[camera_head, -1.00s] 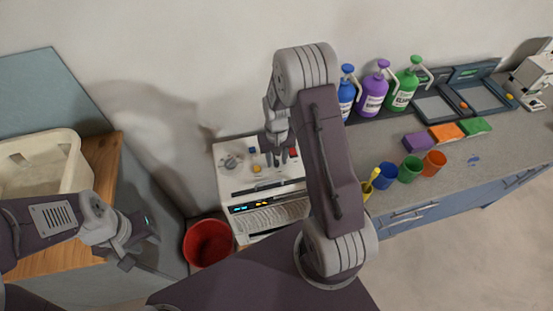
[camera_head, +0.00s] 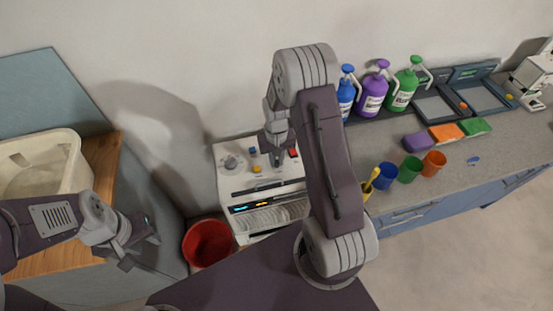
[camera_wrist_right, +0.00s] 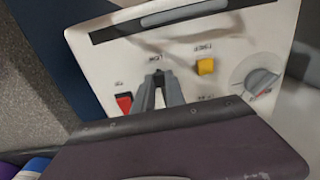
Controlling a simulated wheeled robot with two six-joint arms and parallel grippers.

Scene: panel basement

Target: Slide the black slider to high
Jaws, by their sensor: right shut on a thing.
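The white control machine (camera_head: 228,182) stands below the wall, its sloped panel facing up. My right gripper (camera_head: 277,162) reaches down onto this panel. In the right wrist view, the same gripper (camera_wrist_right: 159,78) has its fingers close together on a small dark piece, the black slider, between the red switch (camera_wrist_right: 124,102) and the yellow button (camera_wrist_right: 206,66). The fingers hide most of the slider and its track. A small label shows just beyond the fingertips; I cannot read it surely. My left gripper (camera_head: 141,251) is open and empty, away at the left.
A grey knob (camera_head: 231,161) and a blue button (camera_head: 252,150) are on the panel's left part. A red bucket (camera_head: 208,242) stands left of the machine. Pump bottles (camera_head: 373,92) and cups (camera_head: 410,169) stand on the counter at right. A pale tub (camera_head: 75,166) is at left.

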